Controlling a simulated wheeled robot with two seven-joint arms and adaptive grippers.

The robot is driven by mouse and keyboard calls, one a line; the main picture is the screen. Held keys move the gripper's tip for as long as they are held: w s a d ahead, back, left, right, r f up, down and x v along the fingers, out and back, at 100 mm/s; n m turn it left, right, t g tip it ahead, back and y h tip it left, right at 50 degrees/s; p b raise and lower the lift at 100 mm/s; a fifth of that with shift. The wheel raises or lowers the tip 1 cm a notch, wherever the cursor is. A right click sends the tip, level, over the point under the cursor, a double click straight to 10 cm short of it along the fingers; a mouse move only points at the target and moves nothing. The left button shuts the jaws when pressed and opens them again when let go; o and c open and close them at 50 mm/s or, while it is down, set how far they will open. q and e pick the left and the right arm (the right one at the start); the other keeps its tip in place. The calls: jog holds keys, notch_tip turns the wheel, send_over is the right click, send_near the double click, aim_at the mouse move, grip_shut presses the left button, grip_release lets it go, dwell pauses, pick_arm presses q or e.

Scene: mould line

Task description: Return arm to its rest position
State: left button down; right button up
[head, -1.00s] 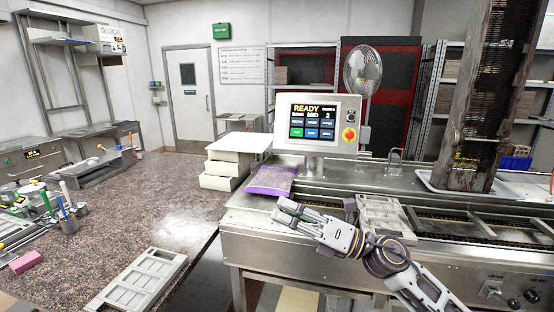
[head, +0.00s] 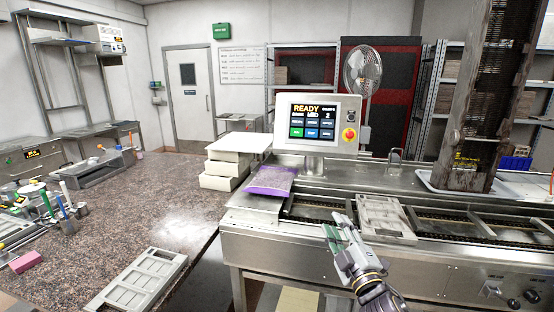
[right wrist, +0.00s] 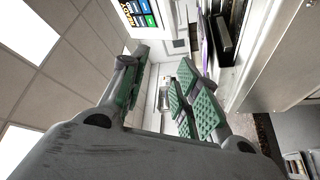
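My right gripper (head: 337,226) is in front of the conveyor's near edge, pointing up and away, with its arm coming in from below. In the right wrist view my right gripper (right wrist: 158,88) has its two green-padded fingers apart, with nothing between them. My left arm and gripper are not in view.
The steel conveyor (head: 455,256) carries a grey mould (head: 384,218) close to the right gripper. A purple bag (head: 270,180) lies beside the READY panel (head: 314,122). Another mould (head: 137,280) lies on the speckled counter (head: 150,205) at left. A dark gap separates counter and conveyor.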

jog(key=s+d+f+m+g+h, duration=0.3)
jog(key=s+f+m+g, duration=0.1)
jog(key=f, duration=0.5)
jog(key=s+d+f+m+g+h, duration=0.2)
jog(key=s+d+f+m+g, duration=0.15)
jog(key=f, duration=0.45)
jog(key=s+f+m+g+y, duration=0.15)
jog(key=s+f+g, duration=0.25)
jog(key=s+f, duration=0.4)
jog(key=s+f+m+g+h, duration=0.1)
jog(key=s+f+m+g, duration=0.35)
jog(key=s, duration=0.65)
notch_tip(320, 180, down, 34)
jog(key=s+n+g, duration=0.1)
jog(key=s+g, duration=0.1)
jog(key=s+d+f, duration=0.2)
jog(key=s+f, duration=0.8)
jog(key=s, duration=0.1)
jog(key=s+d+f, duration=0.3)
jog(key=s+f, duration=0.6)
jog(key=s, duration=0.2)
jog(key=shift+f+g, duration=0.3)
jog(key=shift+f, duration=0.1)
